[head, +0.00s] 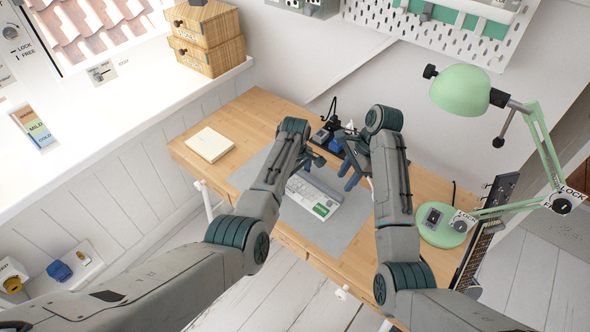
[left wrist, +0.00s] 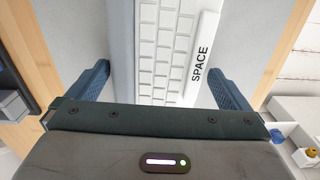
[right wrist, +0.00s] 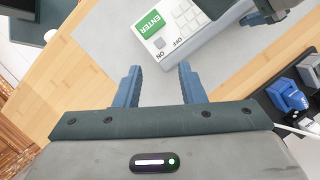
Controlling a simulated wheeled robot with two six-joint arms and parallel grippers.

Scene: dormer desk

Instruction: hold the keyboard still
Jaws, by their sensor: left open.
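The keyboard (head: 306,190) is a pale slab on the grey desk mat (head: 336,236), with a green ENTER key at its near end. My left gripper (head: 309,160) is over its far part. In the left wrist view the keyboard (left wrist: 160,55), with its long SPACE key, lies between the open, widely spread fingers (left wrist: 158,76); I cannot tell whether they touch it. My right gripper (head: 349,176) is right of the keyboard. In the right wrist view its fingers (right wrist: 159,68) are parted and empty, pointing toward the ENTER key (right wrist: 149,24) and ON/OFF switch.
A cream notebook (head: 209,144) lies at the desk's left. A dark tray with small blue and grey items (head: 322,135) is at the back, close to my grippers. A green lamp (head: 461,90) stands at the right. Bare wood (head: 262,112) is free at the back left.

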